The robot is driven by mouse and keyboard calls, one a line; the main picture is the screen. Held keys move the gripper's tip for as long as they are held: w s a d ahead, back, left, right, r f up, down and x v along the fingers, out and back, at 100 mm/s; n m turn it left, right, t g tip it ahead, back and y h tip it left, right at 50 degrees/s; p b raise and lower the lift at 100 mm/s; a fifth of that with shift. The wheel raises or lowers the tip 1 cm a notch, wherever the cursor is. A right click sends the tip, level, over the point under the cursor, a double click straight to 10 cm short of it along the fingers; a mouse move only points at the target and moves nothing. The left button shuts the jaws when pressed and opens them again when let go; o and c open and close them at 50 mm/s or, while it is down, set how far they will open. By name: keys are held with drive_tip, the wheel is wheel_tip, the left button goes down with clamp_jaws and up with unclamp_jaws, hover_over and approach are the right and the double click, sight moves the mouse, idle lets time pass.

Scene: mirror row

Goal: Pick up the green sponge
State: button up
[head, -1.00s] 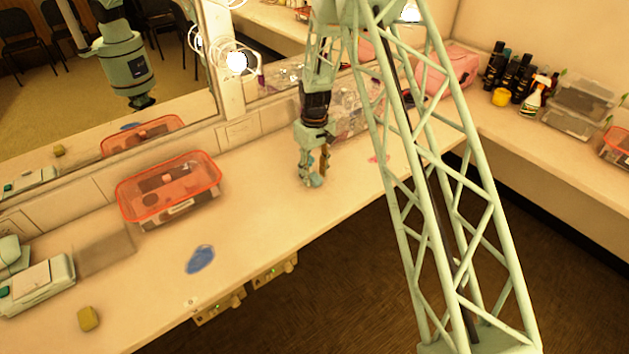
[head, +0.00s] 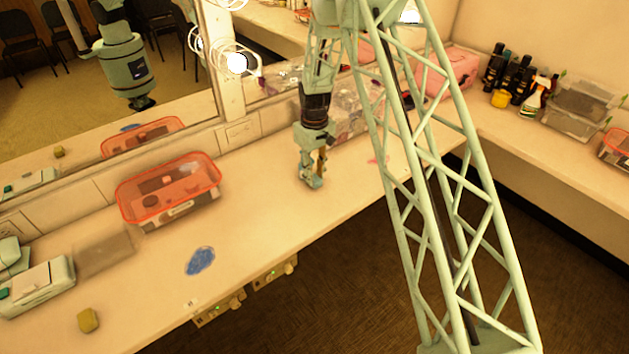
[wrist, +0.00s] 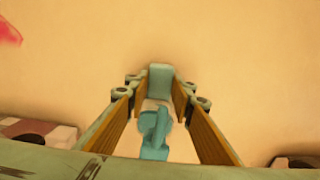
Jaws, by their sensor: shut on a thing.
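My gripper (head: 312,178) is low over the counter, right of the red-rimmed bin. Its fingers are shut on a small teal-green thing (wrist: 156,130), which shows between the orange-brown finger pads in the wrist view. A pale green face (wrist: 160,78) shows at the far end between the fingertips. The thing is partly hidden by the fingers, and I cannot tell its full shape or whether it is a sponge. An olive-yellow, sponge-like block (head: 88,320) lies at the counter's front left, far from my gripper.
A red-rimmed clear bin (head: 168,190) stands against the mirror. A blue flat patch (head: 200,261) lies on the counter (head: 250,215). A pale green device (head: 38,287) is at the left. Clear boxes and a pink bag (head: 450,70) are behind my arm.

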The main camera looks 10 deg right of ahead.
sight(315, 178)
drive_tip(key=shift+r, duration=0.15)
drive_tip(key=shift+r, duration=1.65)
drive_tip(key=s, duration=0.5)
drive_tip(key=s+r, duration=0.1)
drive_tip(key=s, duration=1)
drive_tip(key=shift+r, duration=0.2)
drive_tip(key=shift+o, duration=0.5)
